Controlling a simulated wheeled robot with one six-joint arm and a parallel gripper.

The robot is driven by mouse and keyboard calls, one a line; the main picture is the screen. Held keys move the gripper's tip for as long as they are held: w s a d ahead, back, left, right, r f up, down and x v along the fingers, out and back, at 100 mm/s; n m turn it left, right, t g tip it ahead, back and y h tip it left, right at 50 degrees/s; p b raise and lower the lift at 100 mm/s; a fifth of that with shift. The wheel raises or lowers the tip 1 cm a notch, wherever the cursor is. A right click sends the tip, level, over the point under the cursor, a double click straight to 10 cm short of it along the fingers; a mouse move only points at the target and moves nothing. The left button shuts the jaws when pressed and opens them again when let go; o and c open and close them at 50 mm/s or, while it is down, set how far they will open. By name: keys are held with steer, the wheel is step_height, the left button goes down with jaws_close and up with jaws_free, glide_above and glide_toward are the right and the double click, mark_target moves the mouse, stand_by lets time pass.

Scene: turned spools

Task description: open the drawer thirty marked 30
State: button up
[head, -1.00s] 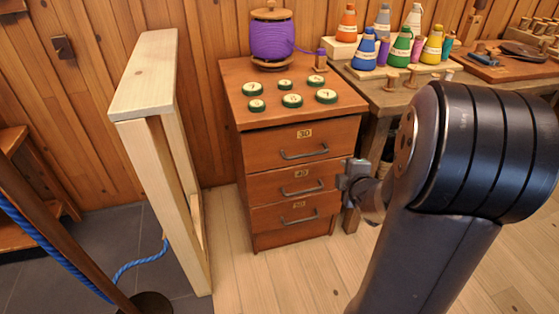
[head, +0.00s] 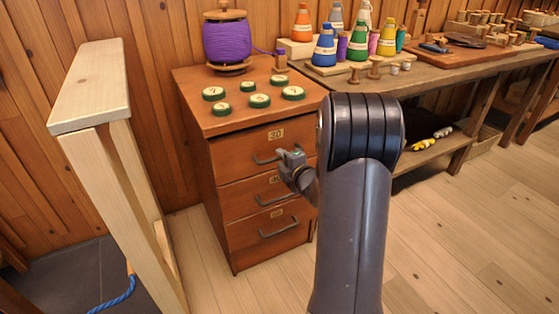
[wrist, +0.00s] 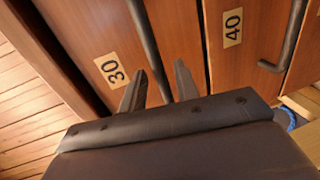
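Drawer thirty (head: 235,152) is the top drawer of a reddish-brown wooden cabinet and looks shut. Its "30" label (head: 275,134) sits above a dark bar handle (head: 262,159). My gripper (head: 284,156) is in front of this drawer, at the right part of the handle, and hides that part. In the wrist view the drawer front (wrist: 85,35) appears turned, with the handle (wrist: 146,40) running between my gripper's fingers (wrist: 159,80). The fingers are apart, one on each side of the bar. I cannot tell how deep the bar sits between them.
Drawer 40 (head: 235,200) lies below, its handle (head: 273,200) close under my gripper. Round green-rimmed discs (head: 260,101) and a purple spool (head: 227,42) stand on the cabinet. A pale wooden frame (head: 92,85) stands at left. A workbench (head: 425,78) extends right. Floor before the cabinet is clear.

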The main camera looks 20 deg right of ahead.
steer(key=shift+x, duration=1.05)
jaws_close()
